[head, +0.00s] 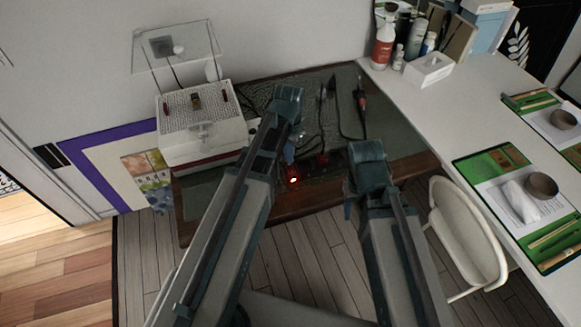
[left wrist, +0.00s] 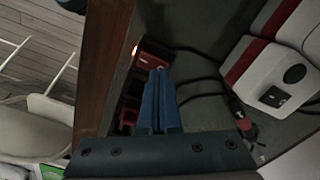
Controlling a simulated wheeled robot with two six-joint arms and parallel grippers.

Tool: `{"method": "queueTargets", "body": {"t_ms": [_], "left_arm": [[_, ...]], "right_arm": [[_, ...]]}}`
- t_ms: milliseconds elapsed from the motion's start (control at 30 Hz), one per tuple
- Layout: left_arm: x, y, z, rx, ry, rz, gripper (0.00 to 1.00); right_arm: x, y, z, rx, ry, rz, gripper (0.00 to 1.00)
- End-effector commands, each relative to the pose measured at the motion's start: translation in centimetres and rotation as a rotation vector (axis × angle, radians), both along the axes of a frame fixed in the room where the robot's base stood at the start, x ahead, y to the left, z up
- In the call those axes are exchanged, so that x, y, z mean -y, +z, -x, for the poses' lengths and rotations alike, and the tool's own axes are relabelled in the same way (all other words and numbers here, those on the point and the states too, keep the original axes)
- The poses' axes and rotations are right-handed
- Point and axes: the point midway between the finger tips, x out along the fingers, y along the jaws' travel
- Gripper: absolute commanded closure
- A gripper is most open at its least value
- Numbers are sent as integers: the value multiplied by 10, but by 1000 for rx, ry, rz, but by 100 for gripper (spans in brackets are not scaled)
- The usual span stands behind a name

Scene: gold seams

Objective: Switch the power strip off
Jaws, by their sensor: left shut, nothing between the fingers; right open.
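The power strip (head: 316,166) is dark with red parts and lies near the front edge of the desk. A red light glows at its left end in the head view. In the left wrist view the power strip (left wrist: 150,58) lies just beyond my fingertips, its lit end at upper left. My left gripper (head: 289,154) points down above the desk by the strip, shut and empty. Its closed blue fingers (left wrist: 160,72) overlap part of the strip; I cannot tell whether they touch it. My right gripper (head: 350,200) is open and empty, right of the strip near the desk edge.
A white and red machine (head: 203,125) stands left on the dark desk (head: 205,200). Cables and a red-handled tool (head: 362,101) lie behind the strip. A white chair (head: 468,235) and a white table (head: 440,115) with bottles and green mats are at right.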

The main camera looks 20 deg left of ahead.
Motion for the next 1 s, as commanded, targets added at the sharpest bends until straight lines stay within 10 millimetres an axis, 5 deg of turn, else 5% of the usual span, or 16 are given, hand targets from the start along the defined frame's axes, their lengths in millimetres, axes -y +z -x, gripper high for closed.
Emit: {"method": "queueTargets", "body": {"t_ms": [1000], "left_arm": [[0,-12,0,0,0,0,100]], "right_arm": [[0,-12,0,0,0,0,50]]}}
